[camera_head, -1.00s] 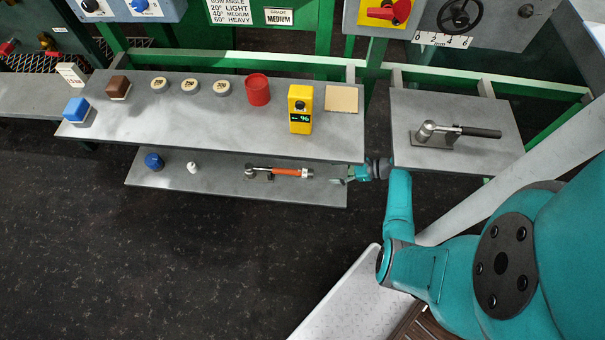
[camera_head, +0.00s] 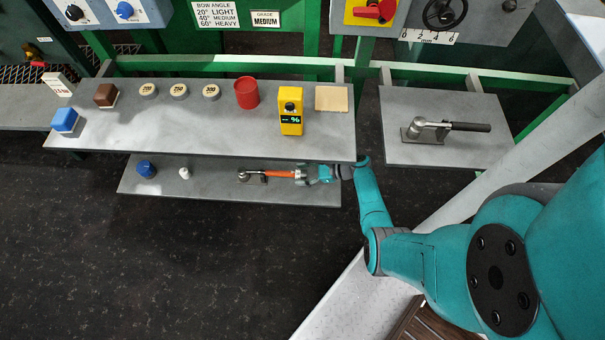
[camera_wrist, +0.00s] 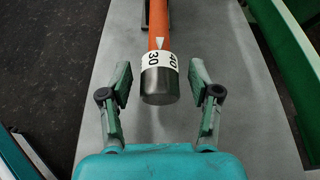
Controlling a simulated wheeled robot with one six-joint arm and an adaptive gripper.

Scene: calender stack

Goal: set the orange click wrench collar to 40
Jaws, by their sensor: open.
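The orange click wrench (camera_head: 280,174) lies on the lower grey shelf, its handle end pointing right toward my arm. In the wrist view its orange shaft (camera_wrist: 161,22) runs away from me. Its white collar (camera_wrist: 160,60) shows 30 on the left and 40 on the right, with a white pointer mark between them on the shaft. A dark grey end cap (camera_wrist: 160,86) is nearest me. My gripper (camera_wrist: 161,78) is open, its two fingers on either side of the cap and collar with gaps on both sides. In the head view my gripper (camera_head: 305,174) is at the wrench's right end.
The lower shelf (camera_head: 220,190) also holds a blue knob (camera_head: 146,169) and a small white piece (camera_head: 184,173). The upper shelf (camera_head: 200,130) overhangs behind, with a yellow meter (camera_head: 291,113) and red cup (camera_head: 246,93). Another wrench (camera_head: 450,126) lies on the right-hand plate.

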